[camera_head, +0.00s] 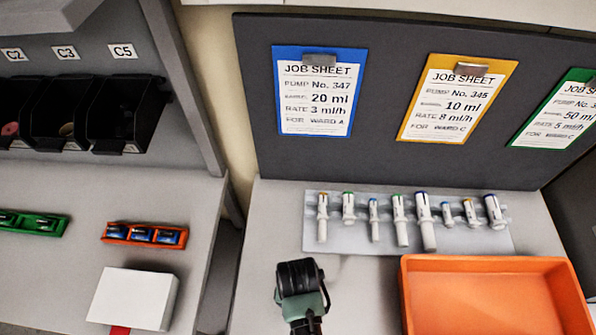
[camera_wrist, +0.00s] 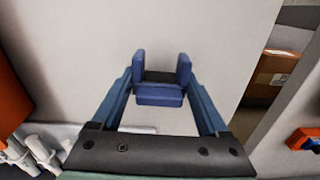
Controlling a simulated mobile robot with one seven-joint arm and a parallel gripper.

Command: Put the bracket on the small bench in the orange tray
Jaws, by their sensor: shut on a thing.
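The orange tray (camera_head: 490,265) stands at the right front of the grey bench in the head view, and the part of its floor in view is empty. My gripper (camera_wrist: 160,82) is above the pale bench surface, left of the tray. In the wrist view its fingers are shut on a small blue piece with a dark middle, which appears to be the bracket (camera_wrist: 160,98). In the head view my dark wrist (camera_head: 302,278) hides the fingertips and the held piece. An orange edge (camera_wrist: 12,100) shows at the left of the wrist view.
A strip of several white syringes (camera_head: 402,220) lies behind the tray. Job sheets hang on the dark board (camera_head: 390,170). On the left bench (camera_head: 60,265) are a green holder (camera_head: 35,222), an orange holder (camera_head: 143,235) and a white box (camera_head: 133,298). A gap separates the benches.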

